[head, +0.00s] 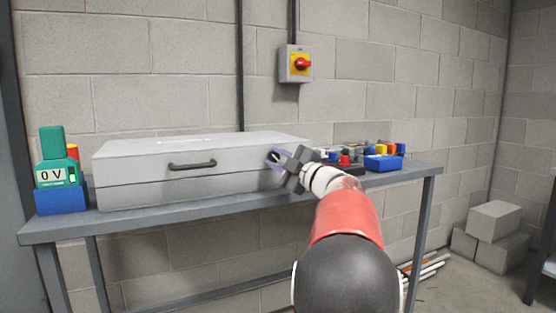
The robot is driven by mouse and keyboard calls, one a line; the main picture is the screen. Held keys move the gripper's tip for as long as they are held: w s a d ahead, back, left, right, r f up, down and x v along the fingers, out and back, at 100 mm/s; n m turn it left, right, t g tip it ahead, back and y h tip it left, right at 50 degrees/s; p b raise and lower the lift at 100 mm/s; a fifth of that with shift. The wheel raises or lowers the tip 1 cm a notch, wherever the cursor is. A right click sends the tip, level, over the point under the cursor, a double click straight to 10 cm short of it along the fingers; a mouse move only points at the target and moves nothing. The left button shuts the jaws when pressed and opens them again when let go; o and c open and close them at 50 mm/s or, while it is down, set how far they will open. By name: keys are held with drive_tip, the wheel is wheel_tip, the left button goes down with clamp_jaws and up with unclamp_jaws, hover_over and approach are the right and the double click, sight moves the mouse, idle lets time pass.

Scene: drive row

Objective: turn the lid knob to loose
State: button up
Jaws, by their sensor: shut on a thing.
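A grey case (130,181) with a closed lid lies on the bench, with a dark bar handle (192,165) on its front. My gripper (276,158) is at the right end of the case's front, at lid height. It is shut on a small dark knob there, which I take to be the lid knob (273,156). My fingers hide most of the knob, and I cannot read its setting.
A blue box (383,162) and several small coloured parts lie at the right. A red-and-yellow switch (300,64) is on the wall. Grey blocks (494,222) sit on the floor.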

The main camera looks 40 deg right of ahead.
drive_tip(key=n+g+p, duration=0.1)
drive_tip(key=n, duration=0.3)
drive_tip(key=shift+r+y, duration=0.1)
drive_tip(key=shift+y, duration=0.3)
drive_tip(key=shift+n+g+p, duration=0.5)
drive_tip(key=shift+n+g, duration=0.4)
drive_tip(key=shift+n, duration=0.9)
drive_tip(key=o, duration=1)
drive_tip(key=s+d, duration=0.1)
drive_tip(key=s, duration=0.6)
drive_tip(key=shift+s+r+b, duration=0.2)
drive_tip(key=shift+s+b, duration=0.1)
drive_tip(key=shift+s, duration=0.1)
